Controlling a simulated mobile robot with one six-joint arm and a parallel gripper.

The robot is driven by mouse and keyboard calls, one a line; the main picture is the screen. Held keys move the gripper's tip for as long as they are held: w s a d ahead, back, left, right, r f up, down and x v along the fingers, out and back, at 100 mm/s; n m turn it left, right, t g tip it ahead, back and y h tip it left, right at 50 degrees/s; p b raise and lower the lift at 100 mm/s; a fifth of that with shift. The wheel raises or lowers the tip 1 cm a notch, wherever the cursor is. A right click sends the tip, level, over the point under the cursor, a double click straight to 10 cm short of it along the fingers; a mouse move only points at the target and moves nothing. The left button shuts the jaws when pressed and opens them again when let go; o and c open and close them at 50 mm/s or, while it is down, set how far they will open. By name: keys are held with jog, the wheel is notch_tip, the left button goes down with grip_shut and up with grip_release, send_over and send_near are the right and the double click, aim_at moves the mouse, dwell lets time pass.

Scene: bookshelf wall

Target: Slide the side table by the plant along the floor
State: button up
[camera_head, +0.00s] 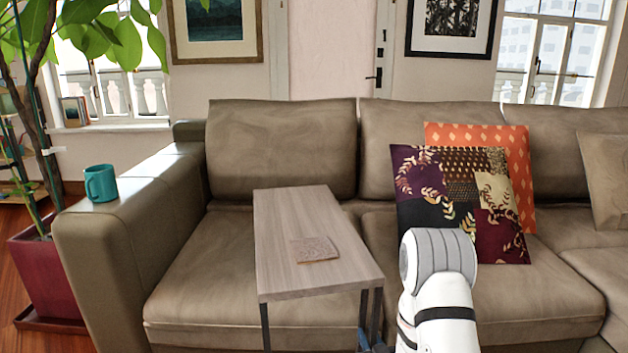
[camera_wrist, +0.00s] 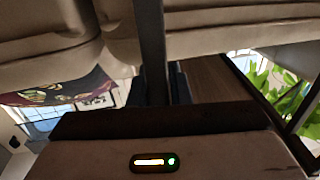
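The side table (camera_head: 315,232) has a pale wood-grain top and dark metal legs. It stands in front of the sofa, its top reaching over the left seat cushion. A small square brown piece (camera_head: 315,250) lies flat on it. My gripper (camera_head: 372,341) is low at the table's near right leg, mostly hidden in the head view. In the wrist view the dark leg (camera_wrist: 152,45) runs between my blue fingers (camera_wrist: 178,84), which sit close against it on both sides. The plant (camera_head: 35,60) stands in a dark red pot (camera_head: 48,280) left of the sofa.
The grey-brown sofa (camera_head: 185,280) fills the middle, close behind and under the tabletop. A teal mug (camera_head: 101,183) stands on its left armrest. A patterned cushion (camera_head: 460,205) and an orange cushion (camera_head: 518,170) lean on the backrest. Little open floor shows.

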grip_shut()
jog(key=shift+a, duration=0.15)
jog(key=shift+s+a+r, duration=0.1)
jog(key=shift+s+a, duration=0.05)
jog(key=shift+a, duration=1.15)
jog(key=shift+s+a, duration=0.15)
jog(key=shift+a, duration=1.1)
jog(key=o, duration=0.6)
grip_release()
jog(key=shift+d, duration=0.15)
jog(key=shift+o, duration=0.2)
jog(key=shift+s, duration=0.1)
